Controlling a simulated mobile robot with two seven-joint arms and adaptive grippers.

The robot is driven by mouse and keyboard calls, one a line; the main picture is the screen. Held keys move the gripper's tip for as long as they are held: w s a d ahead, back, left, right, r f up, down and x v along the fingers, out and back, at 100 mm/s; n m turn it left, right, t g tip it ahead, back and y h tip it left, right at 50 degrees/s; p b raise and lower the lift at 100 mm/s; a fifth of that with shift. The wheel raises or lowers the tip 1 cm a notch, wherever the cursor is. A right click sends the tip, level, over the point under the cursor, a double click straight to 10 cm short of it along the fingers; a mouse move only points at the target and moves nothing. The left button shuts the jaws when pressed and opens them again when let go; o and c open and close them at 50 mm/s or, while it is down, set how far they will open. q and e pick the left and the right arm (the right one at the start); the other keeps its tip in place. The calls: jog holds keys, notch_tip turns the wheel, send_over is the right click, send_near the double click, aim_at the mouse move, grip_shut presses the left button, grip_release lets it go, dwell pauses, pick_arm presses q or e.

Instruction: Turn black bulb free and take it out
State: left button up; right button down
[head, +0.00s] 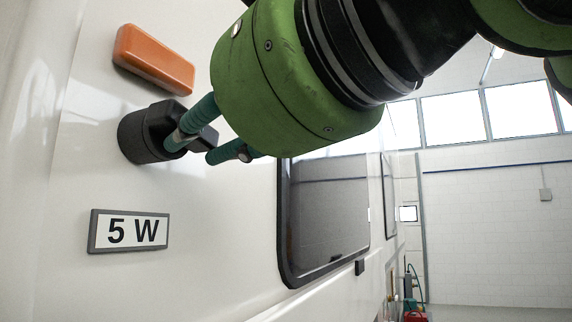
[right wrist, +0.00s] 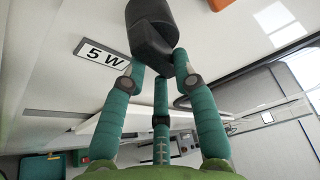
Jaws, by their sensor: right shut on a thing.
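The black bulb (head: 160,121) is a dark, blocky piece seated at a round black fitting (head: 132,142) on the white motorhome wall. It also shows at the top of the right wrist view (right wrist: 152,44). My right gripper (head: 190,147), green with teal fingers, reaches in from the upper right. Its fingertips (right wrist: 162,72) are closed on the black bulb. The fingers hide part of the bulb, and I cannot tell where bulb and fitting part. My left gripper is not in view.
An orange lamp (head: 153,60) sits on the wall just above the fitting. A "5 W" plate (head: 129,231) is below it and shows in the right wrist view (right wrist: 103,53). A dark-framed window (head: 325,215) lies to the right. The wall between plate and window is bare.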

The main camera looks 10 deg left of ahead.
jog(key=shift+d, duration=0.1)
dwell(0.3)
jog(key=shift+s+d+b, duration=0.2)
jog(key=shift+d+b, duration=0.1)
jog(key=shift+d, duration=0.15)
dwell(0.4)
jog(key=shift+s+d+b, duration=0.15)
jog(key=shift+s+d, duration=0.1)
jog(key=shift+d, duration=0.3)
jog(key=shift+s+d+b, duration=0.15)
jog(key=shift+s+d, duration=0.05)
jog(key=shift+d, duration=0.55)
jog(key=shift+d, duration=0.1)
send_near(212, 143)
jog(key=shift+w+d+f+b, duration=0.15)
jog(key=shift+w+d+b, duration=0.3)
jog(key=shift+w+d, duration=0.3)
jog(key=shift+w+f, duration=0.1)
